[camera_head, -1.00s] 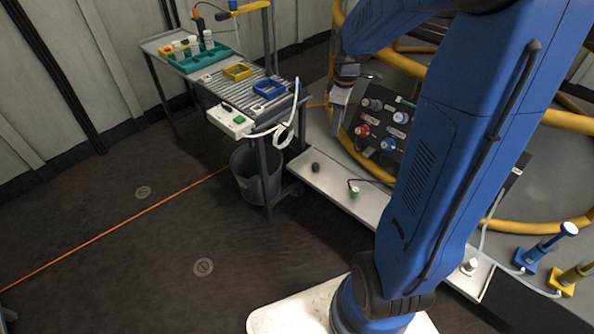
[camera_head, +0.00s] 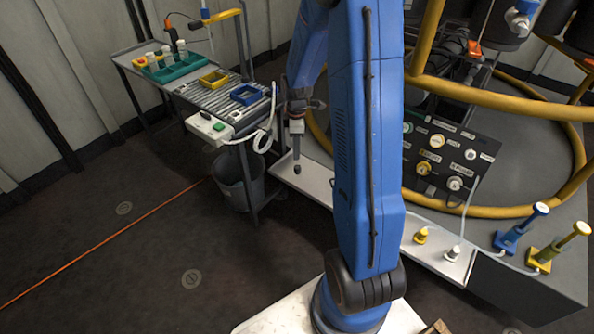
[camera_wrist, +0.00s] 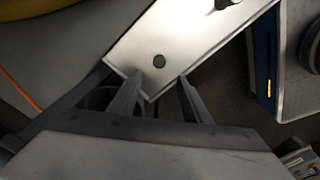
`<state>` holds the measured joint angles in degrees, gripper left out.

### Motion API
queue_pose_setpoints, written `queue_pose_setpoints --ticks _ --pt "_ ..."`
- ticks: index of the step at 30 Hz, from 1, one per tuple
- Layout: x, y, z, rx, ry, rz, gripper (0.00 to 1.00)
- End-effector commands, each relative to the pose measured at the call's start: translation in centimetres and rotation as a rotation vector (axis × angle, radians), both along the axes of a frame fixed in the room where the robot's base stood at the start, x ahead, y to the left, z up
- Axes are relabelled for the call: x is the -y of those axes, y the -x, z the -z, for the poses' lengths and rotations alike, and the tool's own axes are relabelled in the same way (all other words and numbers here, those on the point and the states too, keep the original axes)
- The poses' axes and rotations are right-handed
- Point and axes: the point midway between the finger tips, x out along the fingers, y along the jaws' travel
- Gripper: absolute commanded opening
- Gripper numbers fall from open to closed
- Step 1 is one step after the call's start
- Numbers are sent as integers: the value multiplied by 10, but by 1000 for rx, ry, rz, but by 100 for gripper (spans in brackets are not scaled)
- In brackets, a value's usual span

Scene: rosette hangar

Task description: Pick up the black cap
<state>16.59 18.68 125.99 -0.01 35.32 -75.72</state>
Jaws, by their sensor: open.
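The black cap (camera_wrist: 159,61) is a small dark round piece on the pale shelf (camera_wrist: 185,50), near the shelf's end, in the wrist view. In the head view the cap (camera_head: 297,169) shows right at the tips of my gripper (camera_head: 299,158). In the wrist view my gripper (camera_wrist: 158,77) is open and empty. Its two fingers spread to either side below the cap in the picture, with the cap beyond the gap between them. I cannot tell the exact height of the fingertips above the shelf.
A grey bin (camera_head: 238,183) stands left of the shelf (camera_head: 320,184), under a roller cart (camera_head: 222,101) with yellow and blue trays. A control panel (camera_head: 445,157) and yellow rails (camera_head: 495,98) lie to the right. The floor at left is clear.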

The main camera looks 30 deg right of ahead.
Motion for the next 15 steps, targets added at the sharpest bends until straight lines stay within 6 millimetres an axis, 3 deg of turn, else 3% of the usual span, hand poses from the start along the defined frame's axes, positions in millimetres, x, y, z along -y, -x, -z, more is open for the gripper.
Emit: queue_pose_setpoints --ticks 6,15 --pt "0 1 34 -3 -1 0 44" --pt "1 1 52 -2 0 1 44"
